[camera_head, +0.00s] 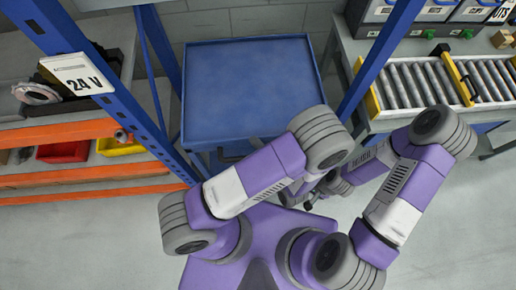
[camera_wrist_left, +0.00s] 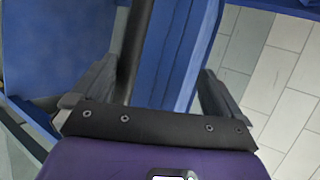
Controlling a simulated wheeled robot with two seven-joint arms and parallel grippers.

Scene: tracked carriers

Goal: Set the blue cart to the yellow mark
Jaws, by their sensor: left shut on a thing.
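The blue cart (camera_head: 250,85) stands ahead of me in the head view, with a flat, empty blue top. Its near right corner is hidden behind my arm. In the left wrist view its blue surface fills the left side, and a dark handle bar (camera_wrist_left: 140,45) runs upward between the fingers. My left gripper (camera_wrist_left: 155,85) is shut on this bar. In the head view my arms mostly cover the left hand, and dark gripper parts show below them. I cannot make out the right gripper's jaws. No yellow mark on the floor shows.
A blue-framed rack with orange shelves (camera_head: 75,130) holds a red bin (camera_head: 62,152) and a yellow bin (camera_head: 120,147) at the left. A roller conveyor (camera_head: 420,85) with yellow edges stands at the right. A grey block wall is behind the cart. The floor at lower left is clear.

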